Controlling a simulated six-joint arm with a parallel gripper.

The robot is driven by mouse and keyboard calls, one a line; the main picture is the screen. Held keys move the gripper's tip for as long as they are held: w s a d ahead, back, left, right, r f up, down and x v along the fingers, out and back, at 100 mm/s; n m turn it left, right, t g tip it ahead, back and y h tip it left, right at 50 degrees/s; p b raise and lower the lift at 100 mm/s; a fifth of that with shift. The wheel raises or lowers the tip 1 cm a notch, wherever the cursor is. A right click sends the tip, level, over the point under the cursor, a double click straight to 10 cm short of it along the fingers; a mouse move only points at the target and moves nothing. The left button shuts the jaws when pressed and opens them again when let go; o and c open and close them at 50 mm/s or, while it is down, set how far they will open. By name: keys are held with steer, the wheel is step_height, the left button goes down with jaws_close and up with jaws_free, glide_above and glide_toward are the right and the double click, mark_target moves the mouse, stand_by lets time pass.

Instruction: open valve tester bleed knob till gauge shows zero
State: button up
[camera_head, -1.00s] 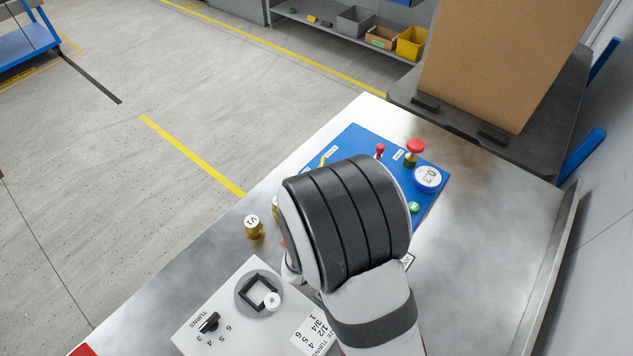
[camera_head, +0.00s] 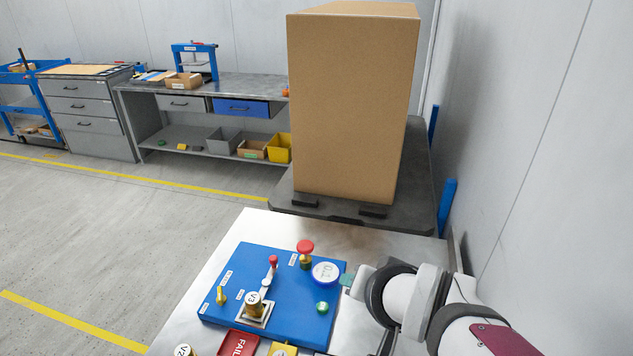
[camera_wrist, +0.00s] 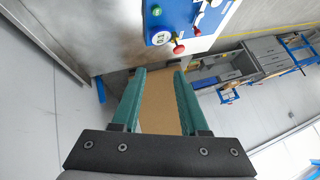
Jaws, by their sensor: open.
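The valve tester is a blue panel (camera_head: 240,265) on the metal bench; it also shows at the top of the wrist view (camera_wrist: 180,15). A round blue-rimmed gauge (camera_head: 326,273) sits at its right; its digits are too blurred to read surely. A red knob on a brass stem (camera_head: 305,248) stands beside the gauge. A red-tipped lever (camera_head: 273,262) and a yellow handle (camera_head: 221,295) are further left. A brass valve (camera_head: 254,304) stands in a square holder. I cannot read which knob is the bleed. My gripper (camera_wrist: 160,71) is open and empty, right of the panel.
A green button (camera_head: 322,308) is below the gauge. A tall cardboard box (camera_head: 350,105) on a dark platform stands behind the bench. A wall is at right.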

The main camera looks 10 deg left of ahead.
steer(key=w+a+f+n+t+y, duration=0.1)
steer(key=w+a+f+n, duration=0.15)
steer(key=w+a, duration=0.5)
steer(key=n+t+y, duration=0.2)
steer(key=n+t, duration=0.1)
steer(key=n, duration=0.2)
glide_toward(219, 295)
steer(key=x, duration=0.3)
steer(key=shift+w+f, duration=0.15)
steer(key=shift+w, duration=0.1)
steer(key=x, duration=0.6)
steer(key=shift+a, duration=0.15)
steer(key=shift+w+a+f, duration=0.15)
steer(key=shift+w+a, duration=0.1)
steer(key=shift+w, duration=0.2)
jaws_close()
